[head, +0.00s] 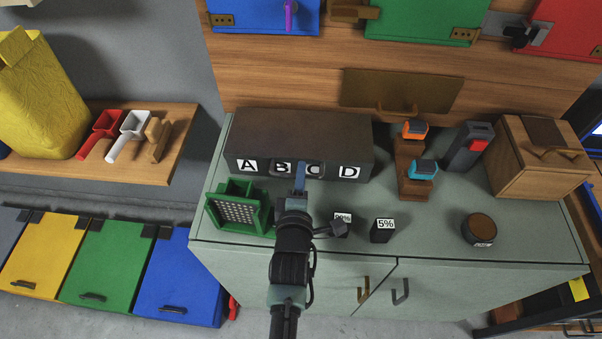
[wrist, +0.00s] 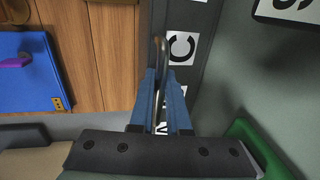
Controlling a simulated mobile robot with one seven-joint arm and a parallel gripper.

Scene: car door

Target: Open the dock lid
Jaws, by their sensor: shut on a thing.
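The dock (head: 300,135) is a long dark box at the back left of the grey-green cabinet top. Its front bears white labels A, B, C and D. A curved metal handle (wrist: 160,55) sits at the middle of the front, and its lid looks down. My gripper (head: 300,172) reaches the front from below, between the B and C labels. In the wrist view its blue fingers (wrist: 160,85) are shut on the handle, with the C label just to the right. The fingers hide part of the handle and lettering.
A green perforated holder (head: 239,210) stands close left of my arm. Small dark blocks, one marked 5% (head: 383,230), are to the right. A wooden stand (head: 412,180) and wooden box (head: 540,157) stand further right. A hinged wooden panel (head: 400,91) is on the wall behind.

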